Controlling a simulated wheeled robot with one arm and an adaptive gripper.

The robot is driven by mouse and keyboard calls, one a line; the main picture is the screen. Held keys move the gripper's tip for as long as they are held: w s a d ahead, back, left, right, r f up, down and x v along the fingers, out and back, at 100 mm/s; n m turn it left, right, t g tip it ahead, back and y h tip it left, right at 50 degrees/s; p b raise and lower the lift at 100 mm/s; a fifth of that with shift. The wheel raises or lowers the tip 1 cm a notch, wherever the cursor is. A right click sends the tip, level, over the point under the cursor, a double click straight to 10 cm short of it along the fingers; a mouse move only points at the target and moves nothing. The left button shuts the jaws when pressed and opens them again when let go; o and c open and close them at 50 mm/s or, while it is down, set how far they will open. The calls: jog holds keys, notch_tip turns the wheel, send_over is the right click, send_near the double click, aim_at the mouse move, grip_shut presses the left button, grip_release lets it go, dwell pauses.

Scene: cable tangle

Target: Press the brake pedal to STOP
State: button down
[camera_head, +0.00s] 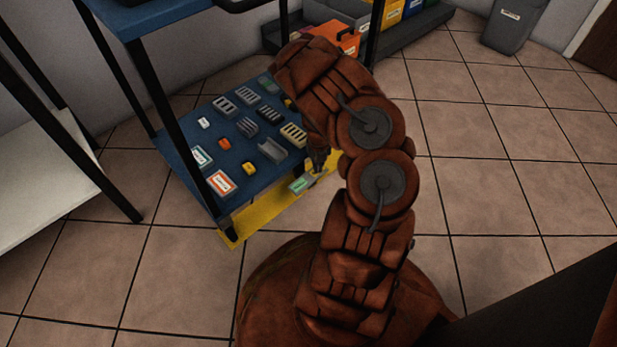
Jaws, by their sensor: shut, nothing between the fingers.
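A small pedal-like piece with a green and white label (301,184) sits at the right front edge of the blue cart's lower shelf, over a yellow strip (262,218). Its lettering is too small to read. My gripper (318,166) points down just above and right of this piece, with its dark fingers shut and empty. I cannot tell whether the fingertips touch it. My own arm hides part of the cart's right side and the far end of the yellow strip.
The blue lower shelf (229,143) holds several small grey, orange and white parts. Dark cart posts rise beside it. A white shelf (35,160) stands at left, an orange box (336,38) and a grey bin (513,25) behind. Tiled floor at right is clear.

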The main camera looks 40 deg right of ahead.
jog(key=shift+f, duration=0.25)
jog(key=shift+r, duration=0.1)
jog(key=shift+r+p, duration=1.2)
jog(key=shift+r, duration=2.25)
